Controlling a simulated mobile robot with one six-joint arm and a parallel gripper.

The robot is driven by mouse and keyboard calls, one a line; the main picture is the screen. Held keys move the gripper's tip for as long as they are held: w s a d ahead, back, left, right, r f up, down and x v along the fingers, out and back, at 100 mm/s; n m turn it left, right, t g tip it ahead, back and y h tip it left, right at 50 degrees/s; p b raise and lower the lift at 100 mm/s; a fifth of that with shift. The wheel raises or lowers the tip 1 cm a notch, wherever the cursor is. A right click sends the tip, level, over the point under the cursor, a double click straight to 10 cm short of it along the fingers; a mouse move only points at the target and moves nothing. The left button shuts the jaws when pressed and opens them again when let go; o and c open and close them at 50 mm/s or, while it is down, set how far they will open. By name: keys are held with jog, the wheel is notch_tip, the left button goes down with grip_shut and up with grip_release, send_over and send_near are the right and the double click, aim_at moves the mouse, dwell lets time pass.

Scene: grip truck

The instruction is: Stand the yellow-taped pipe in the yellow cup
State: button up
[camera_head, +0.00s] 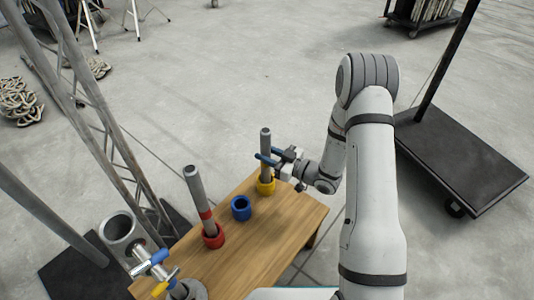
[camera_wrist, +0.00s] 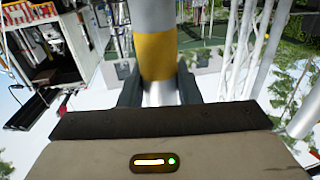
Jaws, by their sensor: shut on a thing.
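The yellow-taped pipe (camera_head: 265,141) is grey and upright at the far end of the wooden table. My gripper (camera_head: 267,157) is shut on it from the right, around its middle. The yellow cup (camera_head: 265,187) stands on the table directly under the pipe. The pipe's lower end meets the cup's mouth and looks to be inside it; how deep is hidden. In the wrist view the pipe's yellow tape band (camera_wrist: 157,56) shows close up, with the pipe between my dark fingers (camera_wrist: 158,92).
The wooden table (camera_head: 255,240) also bears an empty blue cup (camera_head: 241,207) and a red cup (camera_head: 213,236) holding a leaning red-taped pipe (camera_head: 195,187). A metal clamp (camera_head: 155,264) and truss (camera_head: 105,120) stand at left. A black cart (camera_head: 460,160) is at right.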

jog(key=shift+f+b, duration=0.75)
jog(key=shift+f, duration=0.35)
jog(key=shift+f+b, duration=0.3)
jog(key=o, duration=1.2)
jog(key=p+v, duration=0.2)
jog(key=v, duration=0.5)
jog(key=shift+s+d, duration=0.2)
jog(key=shift+d, duration=0.1)
jog(key=shift+r, duration=0.1)
